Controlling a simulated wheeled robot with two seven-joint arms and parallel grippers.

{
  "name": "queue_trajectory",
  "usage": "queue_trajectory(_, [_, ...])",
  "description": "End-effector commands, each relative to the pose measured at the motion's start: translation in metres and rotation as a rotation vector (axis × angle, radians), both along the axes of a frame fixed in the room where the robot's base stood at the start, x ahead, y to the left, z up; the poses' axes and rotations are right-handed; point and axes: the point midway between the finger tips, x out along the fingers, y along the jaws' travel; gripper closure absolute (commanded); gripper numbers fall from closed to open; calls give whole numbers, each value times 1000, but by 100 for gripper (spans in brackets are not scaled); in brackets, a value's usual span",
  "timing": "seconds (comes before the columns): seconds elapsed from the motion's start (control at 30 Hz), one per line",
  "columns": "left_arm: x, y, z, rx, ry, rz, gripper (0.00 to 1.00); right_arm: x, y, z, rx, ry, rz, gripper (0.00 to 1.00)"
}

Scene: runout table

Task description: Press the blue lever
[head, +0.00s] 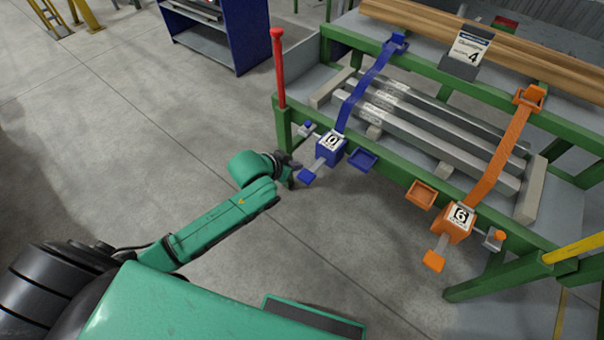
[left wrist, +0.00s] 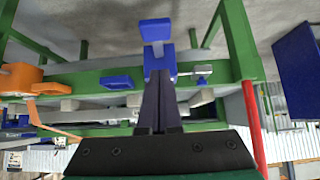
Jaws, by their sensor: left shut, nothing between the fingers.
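The blue lever (head: 307,176) is a blue paddle on a short metal arm, sticking out from a blue box (head: 331,150) marked 0 on the green table's front rail. In the left wrist view the blue lever (left wrist: 155,29) shows beyond my fingertips, with the blue box (left wrist: 160,57) partly hidden behind them. My left gripper (head: 292,172) is shut and empty, just left of the paddle in the head view. I cannot tell whether it touches the lever. The left wrist view shows my left gripper (left wrist: 160,78) with its fingers together. My right gripper is not in view.
A red post (head: 278,68) stands at the table's left corner. A small blue tray (head: 362,160) is right of the blue box. An orange box (head: 459,221) marked 6 with an orange lever (head: 433,261) sits further right. Straps cross metal bars. The floor before the table is clear.

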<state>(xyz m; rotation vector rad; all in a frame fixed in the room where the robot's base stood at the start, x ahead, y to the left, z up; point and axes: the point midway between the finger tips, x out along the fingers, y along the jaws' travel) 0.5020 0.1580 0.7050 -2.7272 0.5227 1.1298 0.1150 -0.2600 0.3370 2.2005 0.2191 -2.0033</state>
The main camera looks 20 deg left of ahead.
Motion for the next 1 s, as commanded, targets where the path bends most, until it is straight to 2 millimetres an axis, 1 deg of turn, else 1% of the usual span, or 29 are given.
queue_trajectory(0.03, [8,-3,-10,-1,-1,1,100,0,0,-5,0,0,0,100])
queue_trajectory(0.2, [32,-13,-36,0,-1,1,100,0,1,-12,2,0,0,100])
queue_trajectory(0.3, [28,-12,-56,1,3,0,100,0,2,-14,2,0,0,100])
queue_trajectory(0.4, [29,-11,-67,1,2,0,100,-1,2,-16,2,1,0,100])
queue_trajectory(0.53, [29,-11,-71,1,0,-1,100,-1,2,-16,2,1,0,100])
queue_trajectory(0.83, [28,-11,-72,0,-1,-1,100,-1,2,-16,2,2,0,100])
queue_trajectory(1.0, [27,-11,-77,-9,-22,0,100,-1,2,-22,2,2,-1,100])
